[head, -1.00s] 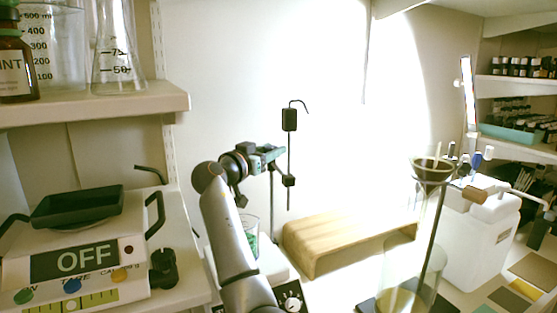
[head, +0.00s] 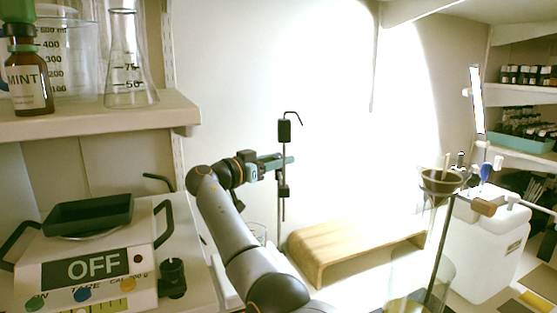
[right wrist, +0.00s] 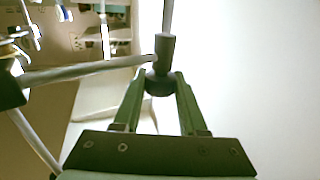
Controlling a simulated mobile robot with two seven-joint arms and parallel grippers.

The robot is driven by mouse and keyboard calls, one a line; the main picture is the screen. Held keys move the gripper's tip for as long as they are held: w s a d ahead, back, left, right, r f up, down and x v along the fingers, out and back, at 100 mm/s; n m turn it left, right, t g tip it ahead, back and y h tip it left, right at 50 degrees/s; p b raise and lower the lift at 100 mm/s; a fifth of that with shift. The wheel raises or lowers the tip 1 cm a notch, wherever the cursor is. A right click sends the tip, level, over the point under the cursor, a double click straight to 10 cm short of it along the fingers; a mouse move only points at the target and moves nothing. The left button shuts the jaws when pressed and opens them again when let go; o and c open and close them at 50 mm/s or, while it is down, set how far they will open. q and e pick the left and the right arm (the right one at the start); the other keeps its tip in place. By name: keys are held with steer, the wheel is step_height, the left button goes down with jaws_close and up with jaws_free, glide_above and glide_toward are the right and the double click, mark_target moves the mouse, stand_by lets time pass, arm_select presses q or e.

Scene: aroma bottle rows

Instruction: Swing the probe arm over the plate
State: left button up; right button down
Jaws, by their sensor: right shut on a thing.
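The probe (head: 284,131) is a dark box with a hooked wire on top and a thin upright rod below it, with a small dark block lower on the rod. My right gripper (head: 288,161) reaches the rod just below the box. In the right wrist view, its green fingers (right wrist: 160,82) are shut on a dark knob (right wrist: 163,65). A grey probe arm (right wrist: 90,70) runs left from the knob to a dark clamp (right wrist: 10,88). The white plate (head: 228,283) and a glass beaker (head: 258,232) are mostly hidden behind my right arm. My left gripper is not in view.
A wooden riser (head: 350,246) stands just right of the probe. A funnel (head: 442,181) over tall glassware and a white jug (head: 485,245) stand further right. The scale reading OFF (head: 92,266) is at left, under a shelf (head: 100,122) with glassware and a mint bottle (head: 28,82).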

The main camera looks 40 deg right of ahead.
steer(key=c, duration=0.8)
jaws_free()
steer(key=shift+d, duration=0.1)
steer(key=o, duration=0.4)
steer(key=shift+c, duration=0.2)
steer(key=shift+f+n+t+b, duration=0.15)
steer(key=shift+n+t+b, duration=0.2)
steer(key=shift+t, duration=0.35)
steer(key=shift+n+t, duration=0.25)
steer(key=shift+t, duration=0.05)
